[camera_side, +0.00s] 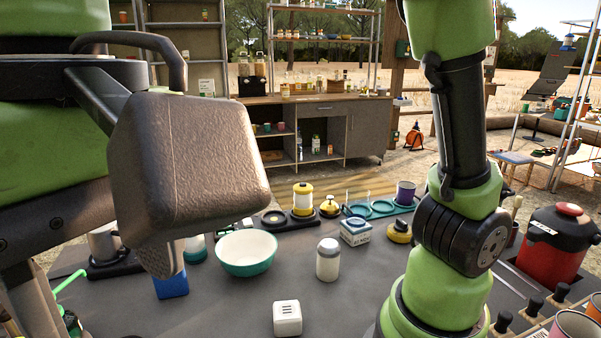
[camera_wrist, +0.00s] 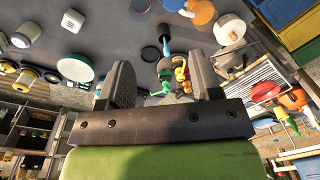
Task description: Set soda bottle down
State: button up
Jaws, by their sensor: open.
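My gripper (camera_wrist: 165,82) shows in the wrist view with its two dark fingers spread wide apart. It is open, and nothing is clasped between the fingers. I cannot pick out a soda bottle for certain in either view. A small blue upright thing (camera_wrist: 165,46) shows beyond the gap between the fingers, apart from them. In the side view a blue object (camera_side: 172,286) stands on the dark table (camera_side: 235,312), partly hidden behind a large dark part of my arm. The fingertips cannot be made out clearly in the side view.
On the table are a white-and-teal bowl (camera_side: 246,252), a white jar (camera_side: 328,260), a white cube (camera_side: 287,318), a blue-and-white box (camera_side: 355,231) and a red-and-black container (camera_side: 556,245). Bare tabletop lies between the bowl and the cube.

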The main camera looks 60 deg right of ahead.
jog(key=d+r+m+t+y, duration=0.2)
jog(key=d+t, duration=0.1)
jog(key=d, duration=1.1)
jog(key=s+d+f+m+t, duration=0.1)
jog(key=s+d+f+t, duration=0.1)
jog(key=s+d+t, duration=0.2)
jog(key=d, duration=0.3)
jog(key=shift+d+f+m+h, duration=0.25)
jog(key=shift+d+m+h, duration=0.15)
